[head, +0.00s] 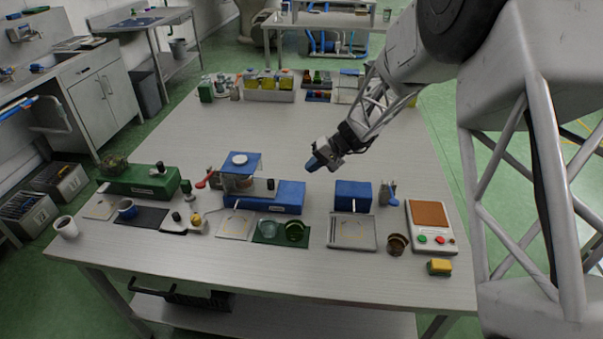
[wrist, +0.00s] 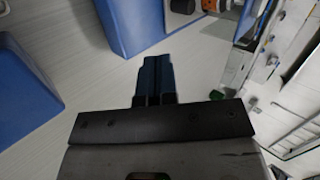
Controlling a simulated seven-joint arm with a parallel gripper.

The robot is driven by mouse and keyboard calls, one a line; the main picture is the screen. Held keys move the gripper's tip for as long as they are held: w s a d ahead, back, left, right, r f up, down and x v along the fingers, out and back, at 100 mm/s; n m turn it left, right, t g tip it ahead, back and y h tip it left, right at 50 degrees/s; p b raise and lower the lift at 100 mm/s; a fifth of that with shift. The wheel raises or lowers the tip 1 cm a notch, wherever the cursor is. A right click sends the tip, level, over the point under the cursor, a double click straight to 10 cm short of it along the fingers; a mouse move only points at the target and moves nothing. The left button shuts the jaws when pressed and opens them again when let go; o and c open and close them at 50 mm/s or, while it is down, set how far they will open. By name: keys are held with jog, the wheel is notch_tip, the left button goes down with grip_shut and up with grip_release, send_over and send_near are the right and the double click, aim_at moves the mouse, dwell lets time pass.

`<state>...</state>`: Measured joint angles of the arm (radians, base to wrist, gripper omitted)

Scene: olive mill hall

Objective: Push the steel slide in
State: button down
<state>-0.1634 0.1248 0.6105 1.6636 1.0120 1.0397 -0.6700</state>
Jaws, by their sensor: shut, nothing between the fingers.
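My gripper (head: 318,162) is shut and empty, above the table behind the gap between two blue units. In the wrist view its dark blue fingers (wrist: 155,78) lie together. The right blue box (head: 353,194) has a thin steel rod (head: 353,206) at its front, above a shallow grey tray (head: 351,232). The larger blue unit (head: 277,196) to the left has a similar thin rod (head: 237,205) over a pale plate (head: 234,225). I cannot tell for sure which part is the steel slide. My gripper touches neither unit.
A green mat (head: 267,233) with glass dishes lies left of the tray. The table's middle behind the units is clear.

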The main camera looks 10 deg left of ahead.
jog(key=shift+v, duration=1)
jog(key=s+d+r+t+h, duration=0.1)
jog(key=s+d+r+h, duration=0.1)
jog(key=s+d+r, duration=0.55)
jog(key=s+d+r+h, duration=0.2)
jog(key=s+d+r, duration=0.3)
jog(key=s+r, duration=0.6)
jog(key=s+d+t+h, duration=0.1)
jog(key=s+d, duration=0.3)
jog(key=s, duration=0.4)
jog(key=s+d+m+t+h, duration=0.1)
jog(key=s+d+h, duration=0.1)
jog(key=s, duration=0.7)
jog(key=s+d+r+m+t+h, duration=0.1)
jog(key=s+d+h, duration=0.1)
jog(key=s+d, duration=0.3)
jog(key=s, duration=0.3)
jog(key=shift+s+d, duration=0.25)
jog(key=shift+d, duration=0.1)
